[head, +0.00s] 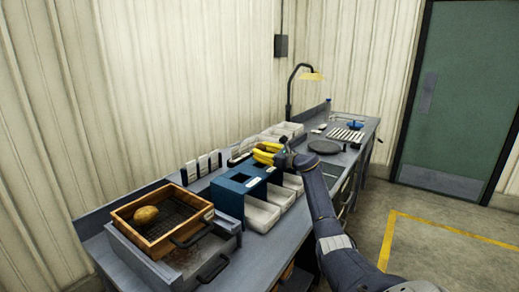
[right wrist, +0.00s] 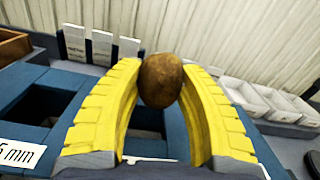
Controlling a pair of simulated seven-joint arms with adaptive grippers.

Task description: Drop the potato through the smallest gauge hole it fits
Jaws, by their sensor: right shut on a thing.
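My right gripper (head: 266,152) is shut on a brown potato (right wrist: 161,80), held between its yellow fingers in the right wrist view. The potato cannot be made out in the head view. The blue gauge box (head: 229,197) stands mid-bench, with dark square holes in its top. The gripper is above the far end of this box. In the right wrist view the box (right wrist: 62,78) shows an open hole at left and another partly hidden behind the potato and fingers. A label ending in "5 mm" (right wrist: 18,155) is cut off at the left edge. My left gripper is not in view.
A wooden sieve tray (head: 127,215) with another potato (head: 146,215) stands at the near left. White bins (head: 262,215) line the box's front. White cards (head: 203,164) stand behind it. A round dark plate (head: 324,147) and a lamp (head: 312,76) are farther along the bench.

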